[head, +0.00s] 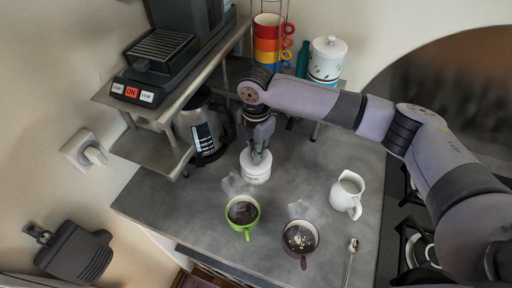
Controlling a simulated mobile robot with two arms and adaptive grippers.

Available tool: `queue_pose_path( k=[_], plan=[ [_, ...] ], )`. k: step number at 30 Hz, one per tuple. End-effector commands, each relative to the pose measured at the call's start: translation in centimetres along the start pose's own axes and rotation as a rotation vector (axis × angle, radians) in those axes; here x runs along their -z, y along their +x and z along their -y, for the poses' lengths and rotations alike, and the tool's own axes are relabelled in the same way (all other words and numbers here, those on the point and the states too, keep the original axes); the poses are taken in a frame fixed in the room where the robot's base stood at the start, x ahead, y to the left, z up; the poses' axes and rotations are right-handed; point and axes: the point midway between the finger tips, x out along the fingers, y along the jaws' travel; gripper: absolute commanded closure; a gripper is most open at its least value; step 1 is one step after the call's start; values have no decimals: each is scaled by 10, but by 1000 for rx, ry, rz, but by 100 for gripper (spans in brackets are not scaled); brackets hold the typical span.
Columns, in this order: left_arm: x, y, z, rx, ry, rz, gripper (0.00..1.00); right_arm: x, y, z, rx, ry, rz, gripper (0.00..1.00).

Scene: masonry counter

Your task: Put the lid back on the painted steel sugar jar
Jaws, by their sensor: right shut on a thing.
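The white sugar jar (255,173) stands upright on the grey counter, left of the middle, with dark lettering on its front. My right gripper (259,157) points down directly over the jar's top. It is shut on the jar's lid, which is mostly hidden by the fingers. The lid is at or just above the jar's mouth; I cannot tell whether it touches the rim. My left gripper is not in view.
A green mug (251,221) and a dark purple mug (302,255) stand in front of the jar. A white pitcher (346,195) and a spoon (350,262) are at the right. A metal shelf (150,150), a coffee pot (205,130), stacked cups (267,45) and a white canister (327,58) stand behind.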

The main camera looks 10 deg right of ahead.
Motion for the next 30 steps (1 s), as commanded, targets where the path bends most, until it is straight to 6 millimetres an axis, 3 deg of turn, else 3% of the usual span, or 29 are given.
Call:
queue_pose_path(
  k=[14, 15, 25, 30],
  plan=[
    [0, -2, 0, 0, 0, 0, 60, 0, 0, 0, -1, 0, 0, 100],
    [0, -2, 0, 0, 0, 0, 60, 0, 0, 0, -1, 0, 0, 84],
    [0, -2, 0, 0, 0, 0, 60, 0, 0, 0, -1, 0, 0, 62],
    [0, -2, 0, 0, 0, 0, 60, 0, 0, 0, -1, 0, 0, 61]
  ],
)
